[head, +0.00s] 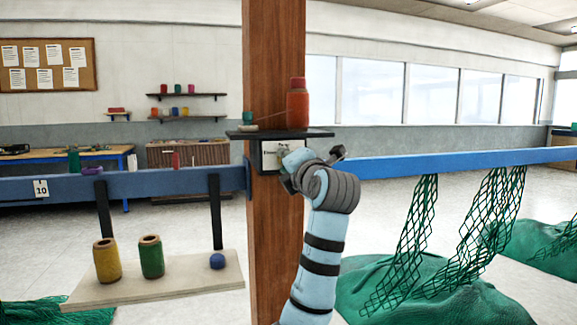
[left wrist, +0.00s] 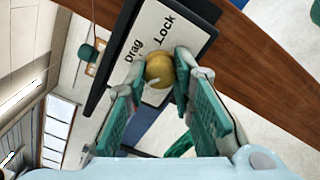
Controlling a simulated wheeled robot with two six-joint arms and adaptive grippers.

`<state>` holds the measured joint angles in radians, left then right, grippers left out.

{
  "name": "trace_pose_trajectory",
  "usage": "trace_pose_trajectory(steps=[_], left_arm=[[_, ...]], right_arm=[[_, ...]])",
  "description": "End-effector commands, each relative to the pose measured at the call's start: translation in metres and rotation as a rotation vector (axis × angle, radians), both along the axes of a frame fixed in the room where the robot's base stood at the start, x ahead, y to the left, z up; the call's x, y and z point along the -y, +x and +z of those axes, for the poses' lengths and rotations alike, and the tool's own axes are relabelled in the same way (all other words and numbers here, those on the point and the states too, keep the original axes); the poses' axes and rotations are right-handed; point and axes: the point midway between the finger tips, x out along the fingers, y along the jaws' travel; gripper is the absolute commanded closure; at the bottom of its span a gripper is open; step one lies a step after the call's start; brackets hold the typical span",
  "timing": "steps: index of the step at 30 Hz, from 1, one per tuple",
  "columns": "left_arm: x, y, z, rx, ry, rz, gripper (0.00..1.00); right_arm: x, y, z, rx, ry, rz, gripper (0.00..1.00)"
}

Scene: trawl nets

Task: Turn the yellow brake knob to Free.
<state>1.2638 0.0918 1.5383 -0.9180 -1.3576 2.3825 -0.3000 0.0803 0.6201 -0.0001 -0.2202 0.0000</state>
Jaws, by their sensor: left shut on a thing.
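The yellow brake knob (left wrist: 158,68) sits on a white label plate (left wrist: 150,32) in the left wrist view. The words "Drag" and "Lock" are readable on the plate; no "Free" label is readable, and I cannot tell which word the knob points to. My left gripper (left wrist: 160,76) has its two green-padded fingers on either side of the knob and is shut on it. In the head view my left gripper (head: 288,170) reaches the white plate (head: 269,155) on the wooden post, and the knob is hidden behind it. My right gripper is not in view.
The wooden post (head: 273,255) stands between blue rails (head: 460,160). Green nets (head: 490,220) hang right; a board (head: 160,283) with spools is lower left.

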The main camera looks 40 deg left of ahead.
Motion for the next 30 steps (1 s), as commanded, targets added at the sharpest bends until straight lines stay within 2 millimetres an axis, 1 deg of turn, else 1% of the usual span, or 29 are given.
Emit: trace_pose_trajectory(steps=[1,7,20,21,24,30], left_arm=[[0.0004,0.0007,-0.0036,0.007,-0.013,0.000,1.00],[0.0004,0.0009,-0.0033,0.041,-0.038,-0.001,1.00],[0.0004,0.0009,-0.0030,0.047,-0.041,0.000,1.00],[0.0004,0.0009,-0.0029,0.047,-0.041,0.000,0.71],[0.0004,0.0007,-0.0022,0.049,-0.041,-0.001,0.57],[0.0003,0.0004,-0.0011,0.050,-0.038,0.000,0.57]], right_arm=[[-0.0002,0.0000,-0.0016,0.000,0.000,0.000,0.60],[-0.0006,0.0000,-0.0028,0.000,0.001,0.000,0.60],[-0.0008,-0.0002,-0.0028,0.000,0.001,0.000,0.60],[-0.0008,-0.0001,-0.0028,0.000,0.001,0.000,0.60],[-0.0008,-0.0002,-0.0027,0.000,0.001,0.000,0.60],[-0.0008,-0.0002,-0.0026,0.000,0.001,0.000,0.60]])
